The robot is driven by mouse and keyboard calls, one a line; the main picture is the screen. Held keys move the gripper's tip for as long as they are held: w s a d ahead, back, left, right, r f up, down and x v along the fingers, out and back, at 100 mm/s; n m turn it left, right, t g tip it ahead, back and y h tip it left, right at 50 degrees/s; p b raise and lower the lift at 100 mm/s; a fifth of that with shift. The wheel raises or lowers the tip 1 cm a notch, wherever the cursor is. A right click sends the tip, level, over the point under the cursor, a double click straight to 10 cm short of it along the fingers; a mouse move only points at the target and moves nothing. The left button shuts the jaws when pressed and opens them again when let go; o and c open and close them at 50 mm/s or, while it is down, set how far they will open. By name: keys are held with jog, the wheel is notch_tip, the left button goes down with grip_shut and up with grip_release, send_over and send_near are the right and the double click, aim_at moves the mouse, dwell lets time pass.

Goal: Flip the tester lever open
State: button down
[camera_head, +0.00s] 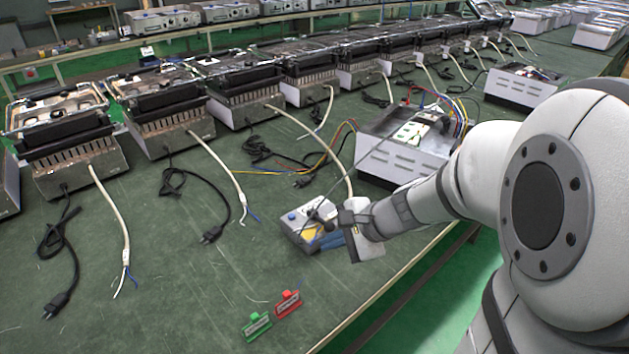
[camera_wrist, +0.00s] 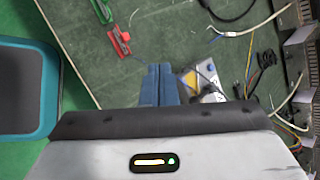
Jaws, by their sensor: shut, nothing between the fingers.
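The tester (camera_head: 305,224) is a small grey box with a blue knob and a yellow panel. It sits on the green table near the front edge. In the wrist view part of the tester (camera_wrist: 207,86) shows just right of my fingers. My gripper (camera_head: 327,241) has blue fingers, which are shut together with nothing between them. In the wrist view my gripper (camera_wrist: 159,70) points at the table beside the tester. In the head view the fingers overlap the tester's right front side; I cannot tell whether they touch it. The lever cannot be made out clearly, and my gripper hides part of the tester.
A green clip (camera_head: 256,326) and a red clip (camera_head: 288,303) lie near the table's front edge. A grey metal box (camera_head: 400,150) with coloured wires stands behind my gripper. Heating units (camera_head: 160,110) with loose cables line the back. Bare table lies left of the tester.

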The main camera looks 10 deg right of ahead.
aim_at(324, 223)
jog(key=w+d+f+m+t+h+b, duration=0.1)
jog(key=w+d+f+m+t+b, duration=0.4)
jog(key=w+d+f+m, duration=0.4)
notch_tip(324, 223, down, 4)
jog(key=w+m+b, duration=0.1)
jog(key=m, duration=0.3)
jog(key=shift+w+d+t+h+b, duration=0.3)
jog(key=shift+d+b, duration=0.1)
jog(key=shift+f, duration=0.1)
jog(key=b+x, duration=0.2)
jog(key=x, duration=0.8)
